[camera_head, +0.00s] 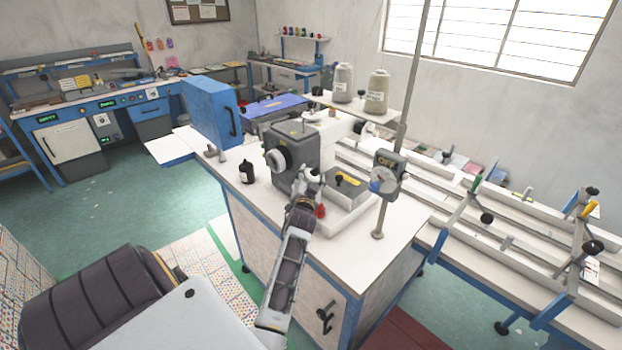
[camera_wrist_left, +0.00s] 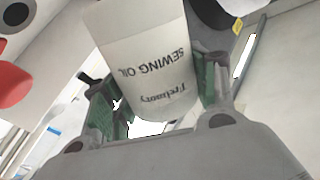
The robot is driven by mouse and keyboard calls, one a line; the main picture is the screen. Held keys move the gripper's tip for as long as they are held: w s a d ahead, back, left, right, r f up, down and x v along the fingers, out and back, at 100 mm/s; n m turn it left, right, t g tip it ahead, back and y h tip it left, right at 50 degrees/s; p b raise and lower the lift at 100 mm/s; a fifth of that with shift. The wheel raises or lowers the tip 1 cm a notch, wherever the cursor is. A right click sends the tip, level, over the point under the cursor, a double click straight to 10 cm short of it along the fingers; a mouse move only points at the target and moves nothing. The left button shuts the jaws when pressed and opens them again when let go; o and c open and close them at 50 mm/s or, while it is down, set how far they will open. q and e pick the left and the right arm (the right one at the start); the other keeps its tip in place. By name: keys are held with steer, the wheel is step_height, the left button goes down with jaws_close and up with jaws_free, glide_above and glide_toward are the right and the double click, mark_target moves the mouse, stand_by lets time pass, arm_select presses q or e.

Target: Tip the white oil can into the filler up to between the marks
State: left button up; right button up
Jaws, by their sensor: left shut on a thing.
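My left gripper (camera_head: 308,182) is in front of the grey and white sewing machine (camera_head: 290,170) in the head view. In the left wrist view the left gripper (camera_wrist_left: 160,105) has its green-padded fingers on both sides of the white oil can (camera_wrist_left: 140,60), shut on it. The can's label reads "SEWING OIL", and the can appears slightly tilted in that picture. Its upper end runs out of the frame. In the head view the can is small and hard to separate from the gripper and the machine. I cannot make out the filler or its marks. My right gripper is not in view.
A box with a dial marked "OFF" (camera_head: 388,171) is on a pole to the right. A blue case (camera_head: 210,110) and thread cones (camera_head: 377,92) are behind.

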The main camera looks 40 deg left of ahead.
arm_select(q)
steer(key=shift+a+f, duration=0.15)
steer(key=shift+f, duration=0.2)
steer(key=shift+s+a+f+m+b, duration=0.1)
steer(key=shift+a+f+m+b, duration=0.05)
steer(key=shift+f+m+b, duration=0.45)
steer(key=shift+s+a+f+m+b, duration=0.2)
steer(key=shift+f+m+b, duration=0.15)
steer(key=shift+f+m, duration=0.45)
steer(key=shift+s+a+f+m+b, duration=0.1)
steer(key=shift+a+f+m+b, duration=0.05)
steer(key=shift+f+m+b, duration=0.55)
steer(key=f+m, duration=0.1)
steer(key=m, duration=0.2)
steer(key=shift+s+a+f, duration=0.1)
steer(key=shift+a+f, duration=0.15)
steer(key=shift+f, duration=0.1)
steer(key=m, duration=0.3)
steer(key=shift+s+a+f, duration=0.1)
steer(key=shift+s+a, duration=0.05)
steer(key=m+p, duration=0.2)
steer(key=m, duration=0.1)
steer(key=shift+r, duration=0.25)
steer(key=shift+m+p, duration=0.3)
steer(key=shift+m, duration=0.5)
